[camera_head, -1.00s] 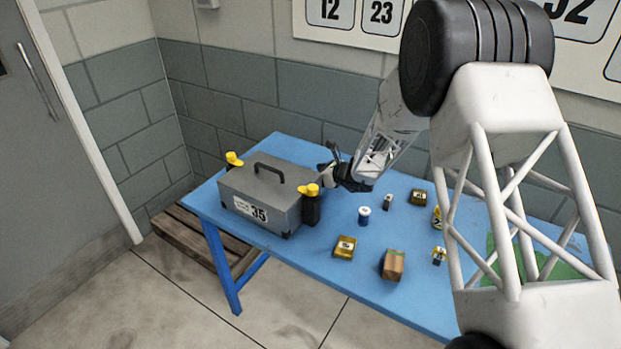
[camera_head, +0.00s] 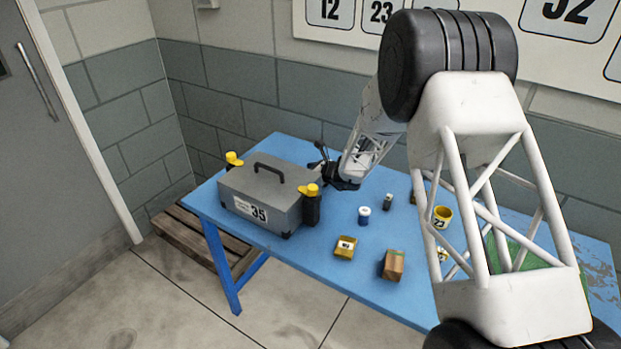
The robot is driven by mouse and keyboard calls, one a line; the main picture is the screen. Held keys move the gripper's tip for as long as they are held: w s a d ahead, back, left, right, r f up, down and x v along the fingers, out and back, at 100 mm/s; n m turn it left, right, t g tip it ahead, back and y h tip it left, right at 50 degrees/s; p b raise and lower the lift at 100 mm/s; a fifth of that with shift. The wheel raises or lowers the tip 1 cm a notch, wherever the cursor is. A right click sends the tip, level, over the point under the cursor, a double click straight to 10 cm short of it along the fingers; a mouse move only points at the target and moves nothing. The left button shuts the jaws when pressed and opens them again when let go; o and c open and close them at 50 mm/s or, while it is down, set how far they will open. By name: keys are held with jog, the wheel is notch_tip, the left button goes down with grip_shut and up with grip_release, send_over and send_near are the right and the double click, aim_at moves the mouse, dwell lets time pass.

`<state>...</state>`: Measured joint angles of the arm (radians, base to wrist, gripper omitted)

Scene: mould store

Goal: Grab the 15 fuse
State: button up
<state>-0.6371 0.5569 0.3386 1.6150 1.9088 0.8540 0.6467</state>
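No number 15 can be read on any item, so I cannot tell which is the 15 fuse. A small dark cylinder with a pale band (camera_head: 387,202) stands upright on the blue table, and a white cylinder with a blue band (camera_head: 364,215) stands to its left. My gripper (camera_head: 316,157) is above the far side of the table, just behind the right end of the grey toolbox, left of and apart from both cylinders. Its dark fingers are small and unclear, and I see nothing held. My own arm covers part of the table's right side.
A yellow labelled box (camera_head: 345,248), a wooden block (camera_head: 392,265) and a yellow cup (camera_head: 441,217) stand on the blue table (camera_head: 290,262). The table's front left is clear.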

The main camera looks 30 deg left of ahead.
jog(key=shift+c, duration=0.5)
jog(key=c, duration=0.9)
notch_tip(320, 180, up, 10)
dwell(0.5)
